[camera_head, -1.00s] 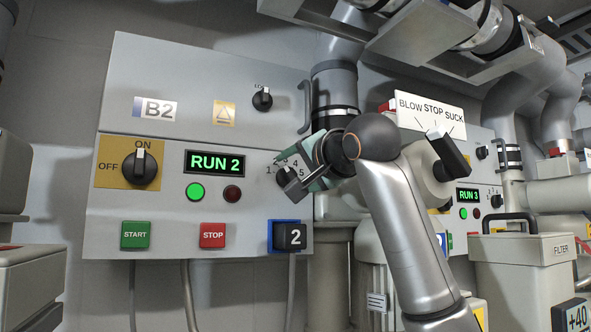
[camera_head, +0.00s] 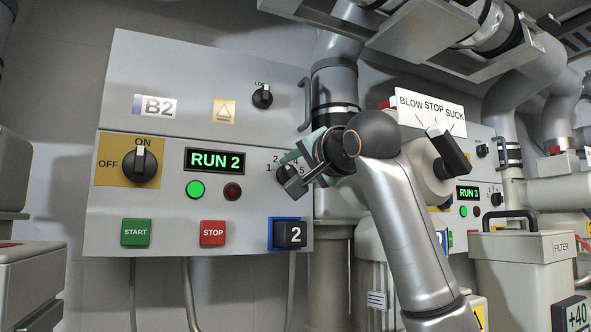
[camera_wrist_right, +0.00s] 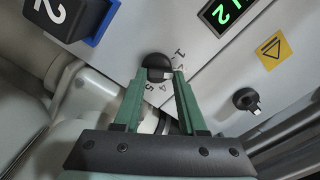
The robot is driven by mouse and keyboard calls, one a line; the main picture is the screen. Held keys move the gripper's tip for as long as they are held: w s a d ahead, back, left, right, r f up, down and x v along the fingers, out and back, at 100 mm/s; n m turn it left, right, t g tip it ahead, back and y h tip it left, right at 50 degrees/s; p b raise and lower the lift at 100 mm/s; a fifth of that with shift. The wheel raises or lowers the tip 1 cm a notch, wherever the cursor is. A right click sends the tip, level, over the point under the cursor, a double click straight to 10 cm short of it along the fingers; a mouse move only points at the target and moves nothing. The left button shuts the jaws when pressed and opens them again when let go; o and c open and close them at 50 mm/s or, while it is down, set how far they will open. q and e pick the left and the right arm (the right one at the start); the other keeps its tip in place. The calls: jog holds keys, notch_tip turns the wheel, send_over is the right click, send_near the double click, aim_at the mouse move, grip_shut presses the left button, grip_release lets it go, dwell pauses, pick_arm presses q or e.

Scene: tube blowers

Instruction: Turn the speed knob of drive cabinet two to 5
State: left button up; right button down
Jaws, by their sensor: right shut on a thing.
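The B2 drive cabinet (camera_head: 165,75) is at left, its display (camera_head: 214,160) reading RUN 2 and a block marked 2 (camera_head: 290,236) below right. Its dark speed knob (camera_head: 284,174) sits at the right edge beside a numbered scale, partly hidden by my right gripper (camera_head: 291,170). In the right wrist view the knob (camera_wrist_right: 157,63) is between the tips of the green fingers (camera_wrist_right: 160,82), which are shut on it. The numerals 1, 4 and 5 show around it. I cannot tell surely which number the knob points to. My left gripper is not in view.
The ON/OFF switch (camera_head: 141,165), START button (camera_head: 135,233) and STOP button (camera_head: 212,234) are on the same panel. A BLOW/STOP/SUCK lever (camera_head: 450,150) and the RUN 3 cabinet (camera_head: 468,194) stand right, behind my forearm. Pipes run above.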

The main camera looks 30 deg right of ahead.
jog(key=shift+m, duration=0.3)
jog(key=m+b, duration=0.1)
jog(key=m, duration=0.2)
jog(key=shift+f+m, duration=0.1)
jog(key=shift+m, duration=0.2)
jog(key=m, duration=0.5)
jog(key=shift+d+m+b, duration=0.1)
jog(key=shift+m+b, duration=0.2)
jog(key=m, duration=0.2)
jog(key=shift+m, duration=0.3)
jog(key=m+p, duration=0.1)
jog(key=m, duration=0.3)
jog(key=shift+d+f+m, duration=0.1)
jog(key=shift+f+m, duration=0.05)
jog(key=shift+m, duration=0.15)
jog(key=shift+f+m+p, duration=0.15)
jog(key=shift+m+p, duration=0.15)
jog(key=shift+m, duration=1.5)
jog(key=shift+c, duration=2.3)
grip_release()
jog(key=shift+d, duration=0.1)
